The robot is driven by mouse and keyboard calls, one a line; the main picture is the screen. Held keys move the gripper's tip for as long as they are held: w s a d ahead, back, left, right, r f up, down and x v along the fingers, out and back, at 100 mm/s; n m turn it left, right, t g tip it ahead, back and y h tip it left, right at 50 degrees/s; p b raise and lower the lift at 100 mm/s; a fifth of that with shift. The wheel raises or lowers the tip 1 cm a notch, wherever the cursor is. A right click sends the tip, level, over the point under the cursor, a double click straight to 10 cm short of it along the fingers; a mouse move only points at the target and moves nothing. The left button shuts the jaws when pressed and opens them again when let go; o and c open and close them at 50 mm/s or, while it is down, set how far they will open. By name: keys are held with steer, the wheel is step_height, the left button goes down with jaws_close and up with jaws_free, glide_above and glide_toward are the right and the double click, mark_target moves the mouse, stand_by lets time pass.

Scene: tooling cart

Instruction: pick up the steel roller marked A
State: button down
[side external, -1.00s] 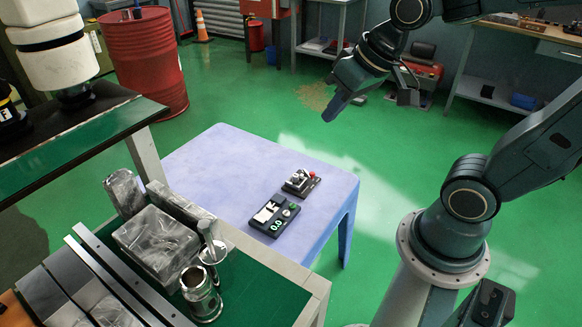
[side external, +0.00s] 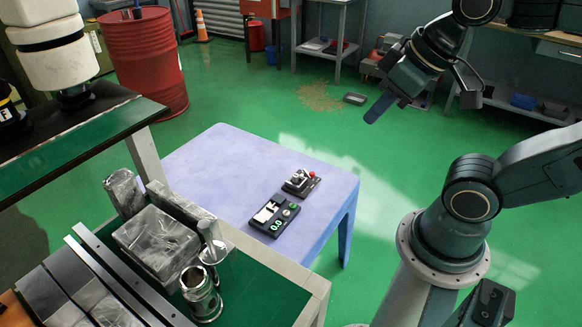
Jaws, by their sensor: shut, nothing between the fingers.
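I cannot read a mark A on any part in this view. A shiny steel cylinder (side external: 201,296) with an open top stands upright on the green top of the cart (side external: 262,296), at the lower middle left. Just behind it is a steel part with a thin upright stem (side external: 208,233) and a wider round base. A greyish cylinder (side external: 123,193) stands tilted at the cart's far edge. Which of these is the steel roller I cannot tell. My gripper (side external: 379,106) is shut and empty, high in the upper right, well apart from the cart and pointing down to the left.
A grey block (side external: 156,238) and long metal bars (side external: 118,279) crowd the cart's left part. A lavender table (side external: 230,160) beyond it carries a black device with a display (side external: 273,215) and a small device with a red knob (side external: 301,182). A dark-edged bench (side external: 75,140) stands at left.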

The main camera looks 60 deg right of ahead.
steer(key=c, duration=1.2)
jaws_free()
steer(key=shift+o, duration=0.2)
